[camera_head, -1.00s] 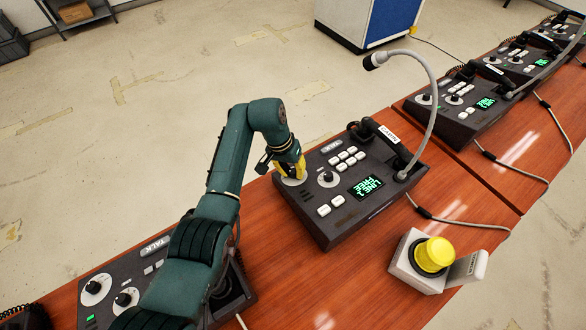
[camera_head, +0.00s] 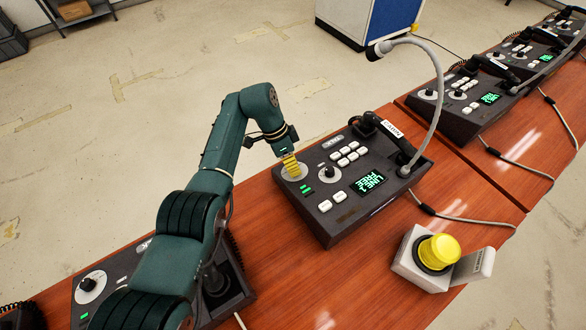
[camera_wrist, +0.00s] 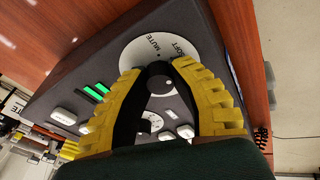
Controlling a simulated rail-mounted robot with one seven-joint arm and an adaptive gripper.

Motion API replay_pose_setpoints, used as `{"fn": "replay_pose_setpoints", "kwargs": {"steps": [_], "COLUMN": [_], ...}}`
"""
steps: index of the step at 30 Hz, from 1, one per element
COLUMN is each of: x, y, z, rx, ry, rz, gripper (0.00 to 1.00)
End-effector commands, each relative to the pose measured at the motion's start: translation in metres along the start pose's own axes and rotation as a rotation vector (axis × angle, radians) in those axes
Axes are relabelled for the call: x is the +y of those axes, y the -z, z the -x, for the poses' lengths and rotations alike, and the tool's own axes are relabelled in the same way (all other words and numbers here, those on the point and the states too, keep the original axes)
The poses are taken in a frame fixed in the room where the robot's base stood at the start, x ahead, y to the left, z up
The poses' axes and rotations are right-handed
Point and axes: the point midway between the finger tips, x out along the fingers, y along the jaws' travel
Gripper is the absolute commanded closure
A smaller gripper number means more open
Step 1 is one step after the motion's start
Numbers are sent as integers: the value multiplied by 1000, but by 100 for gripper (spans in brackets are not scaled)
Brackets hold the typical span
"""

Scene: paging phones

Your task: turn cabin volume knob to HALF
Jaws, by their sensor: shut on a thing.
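The phone labelled CABIN (camera_head: 345,200) sits on the wooden table in the head view. Its white volume dial (camera_head: 305,169) is at the phone's left corner, mostly behind my gripper (camera_head: 291,166). In the wrist view the dial (camera_wrist: 138,52) shows the words MUTE and SOFT; the rest of its marks are hidden. The dark round volume knob (camera_wrist: 158,76) stands at its middle, between my yellow fingertips. My gripper is shut on this knob. I cannot clearly tell where the knob's pointer aims.
A second knob (camera_head: 331,172) is close to the right of my gripper on the same phone. The handset (camera_head: 392,138) and a gooseneck microphone (camera_head: 438,105) stand behind. A yellow button (camera_head: 438,252) on a grey box is at the lower right. Other phones (camera_head: 470,100) line the table.

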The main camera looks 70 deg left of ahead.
Motion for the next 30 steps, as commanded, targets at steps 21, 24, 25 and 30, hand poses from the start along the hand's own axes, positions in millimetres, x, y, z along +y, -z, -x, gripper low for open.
{"fn": "replay_pose_setpoints", "kwargs": {"steps": [21, 24, 25, 30], "x": [-1, -1, -1, -1], "y": [-1, -1, -1, -1], "z": [-1, -1, -1, -1], "rx": [-11, -11, -11, -11], "ry": [-54, -54, -54, -54], "rz": [-285, -287, -287, -286], "gripper": [100, 100, 100, 100]}}
